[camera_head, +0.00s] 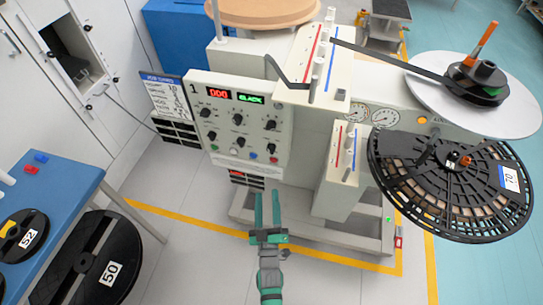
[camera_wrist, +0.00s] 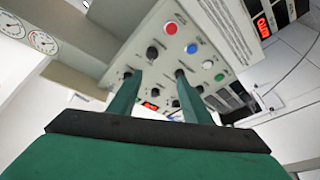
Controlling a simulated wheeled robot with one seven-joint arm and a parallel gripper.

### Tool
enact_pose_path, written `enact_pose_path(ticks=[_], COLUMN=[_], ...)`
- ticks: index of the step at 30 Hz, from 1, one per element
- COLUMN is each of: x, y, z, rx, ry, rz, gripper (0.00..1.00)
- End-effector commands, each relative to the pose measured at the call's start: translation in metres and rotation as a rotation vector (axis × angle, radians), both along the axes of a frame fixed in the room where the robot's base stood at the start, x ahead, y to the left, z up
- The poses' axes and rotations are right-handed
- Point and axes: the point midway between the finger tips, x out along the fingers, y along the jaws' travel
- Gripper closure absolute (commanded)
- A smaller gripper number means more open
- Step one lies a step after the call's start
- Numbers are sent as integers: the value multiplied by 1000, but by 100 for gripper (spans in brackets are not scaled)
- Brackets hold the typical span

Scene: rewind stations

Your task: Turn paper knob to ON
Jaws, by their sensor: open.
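The control panel (camera_head: 222,124) stands upright on the front of the white machine, marked "1". It has several black knobs, among them an upper left knob (camera_head: 206,112), an upper right knob (camera_head: 270,125) and a middle knob (camera_head: 238,119). Their labels are too small to read, so I cannot tell which is the paper knob. My gripper (camera_head: 267,194) is open and empty, in front of and below the panel. In the wrist view my gripper (camera_wrist: 156,74) points at the panel, seen turned over. A black knob (camera_wrist: 152,53) shows beyond and between the fingers; no contact is visible.
The panel has a red display, a green display reading "SLACK" (camera_head: 249,98), and coloured buttons along its bottom, including a red button (camera_wrist: 170,28). Reels (camera_head: 450,190) overhang at right. A blue table (camera_head: 60,172) stands at left. Floor around my gripper is clear.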

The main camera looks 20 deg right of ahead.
Motion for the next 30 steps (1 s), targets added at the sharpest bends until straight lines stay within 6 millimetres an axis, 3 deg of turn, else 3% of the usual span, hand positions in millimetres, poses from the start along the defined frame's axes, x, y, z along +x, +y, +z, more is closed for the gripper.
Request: enact_pose_path(ticks=[3,6,14,30], x=[27,39,59,133], y=[-19,-27,-37,-63], z=[7,10,18,42], rx=[-51,-77,-91,-89], ry=[-21,-30,-37,-34], rz=[-37,-56,-65,-65], gripper=[55,55,55,55])
